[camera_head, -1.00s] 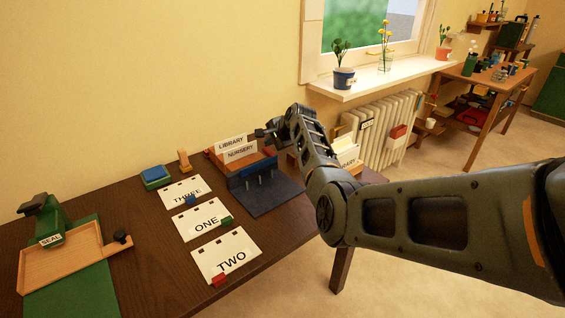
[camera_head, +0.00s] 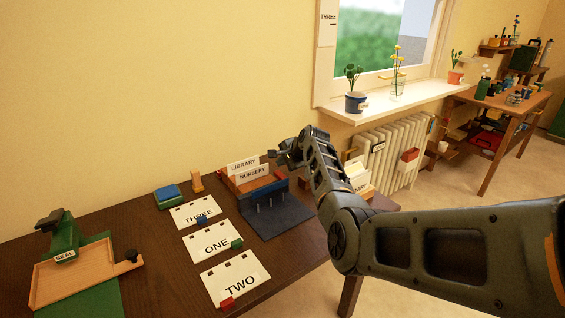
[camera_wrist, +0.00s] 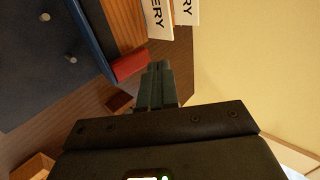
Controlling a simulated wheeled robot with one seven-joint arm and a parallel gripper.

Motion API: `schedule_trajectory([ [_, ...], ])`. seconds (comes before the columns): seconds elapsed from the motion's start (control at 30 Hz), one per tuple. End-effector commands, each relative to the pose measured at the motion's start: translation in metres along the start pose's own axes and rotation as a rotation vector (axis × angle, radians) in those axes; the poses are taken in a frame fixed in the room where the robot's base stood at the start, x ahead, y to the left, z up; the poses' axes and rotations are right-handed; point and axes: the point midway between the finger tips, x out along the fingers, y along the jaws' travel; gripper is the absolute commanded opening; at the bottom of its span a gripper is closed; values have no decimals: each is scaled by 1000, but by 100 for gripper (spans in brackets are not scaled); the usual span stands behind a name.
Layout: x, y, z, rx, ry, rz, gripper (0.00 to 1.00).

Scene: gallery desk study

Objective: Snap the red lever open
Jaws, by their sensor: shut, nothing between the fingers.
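A red bar-like piece (camera_wrist: 131,64) sits at the end of the blue edge of the card holder in the wrist view; I take it for the lever. My gripper (camera_wrist: 158,86) is shut and empty, its fingertips close beside the red piece; I cannot tell whether they touch. In the head view my gripper (camera_head: 277,158) hangs at the right rear of the wooden and blue card holder (camera_head: 262,191). The red piece is hard to make out there, near my gripper. A smaller dark red block (camera_wrist: 119,102) lies beside my fingers in the wrist view.
LIBRARY (camera_head: 243,164) and NURSERY (camera_head: 253,173) cards stand in the holder. Cards THREE, ONE (camera_head: 214,243) and TWO lie left of it on the dark desk (camera_head: 165,262). A SEAL press (camera_head: 65,242) stands far left. The wall is close behind; a radiator (camera_head: 392,150) is at right.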

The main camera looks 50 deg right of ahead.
Motion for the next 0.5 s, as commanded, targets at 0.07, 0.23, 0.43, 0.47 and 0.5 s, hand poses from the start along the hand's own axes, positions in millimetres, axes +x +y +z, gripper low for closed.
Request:
schedule_trajectory([
  [0.07,-3,-3,0,0,0,0,0],
  [0.23,-16,-17,0,-1,-1,0,0],
  [0.43,-36,-39,-2,-3,0,-5,0],
  [0.47,-41,-44,-2,-2,0,-6,0],
  [0.5,-48,-49,-2,-3,0,-5,0],
])
